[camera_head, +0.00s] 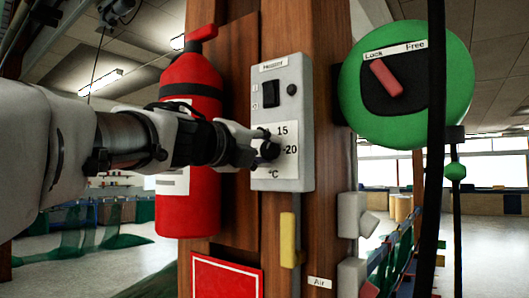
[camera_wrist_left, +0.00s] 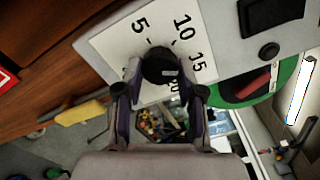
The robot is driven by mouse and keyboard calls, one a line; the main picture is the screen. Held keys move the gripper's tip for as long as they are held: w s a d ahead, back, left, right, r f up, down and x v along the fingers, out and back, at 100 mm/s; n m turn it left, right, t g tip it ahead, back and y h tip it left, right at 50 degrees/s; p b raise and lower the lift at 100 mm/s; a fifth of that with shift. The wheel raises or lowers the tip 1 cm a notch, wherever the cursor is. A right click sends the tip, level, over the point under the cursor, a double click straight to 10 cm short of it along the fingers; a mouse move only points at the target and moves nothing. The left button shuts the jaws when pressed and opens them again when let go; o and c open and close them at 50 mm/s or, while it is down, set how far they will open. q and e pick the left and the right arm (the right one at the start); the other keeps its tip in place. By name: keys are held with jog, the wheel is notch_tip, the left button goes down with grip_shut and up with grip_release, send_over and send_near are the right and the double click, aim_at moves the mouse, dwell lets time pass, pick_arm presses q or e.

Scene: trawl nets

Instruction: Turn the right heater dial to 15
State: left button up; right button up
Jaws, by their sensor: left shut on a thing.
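The heater box (camera_head: 292,75) is a pale grey panel on a wooden post, with a black switch and a small black knob above a white scale. Its black dial (camera_head: 269,150) sits on the scale, where 15 and 20 show in the head view. In the left wrist view the dial (camera_wrist_left: 158,66) has 5, 10, 15 and a partly hidden 20 around it. A small light mark on it faces roughly the 15–20 side; its exact reading is unclear. My left gripper (camera_head: 258,149) is shut on the dial, with its fingers (camera_wrist_left: 160,80) on either side. My right gripper is out of view.
A red fire extinguisher (camera_head: 190,125) hangs left of the box, close behind my left arm. A green round lock dial (camera_head: 453,75) with a red handle is at right. A yellow handle (camera_head: 288,240) hangs below the box. Black straps run down at right.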

pick_arm(q)
jog(key=shift+f, duration=0.2)
jog(key=o, duration=1.1)
jog(key=shift+o, duration=0.2)
jog(key=shift+r, duration=0.1)
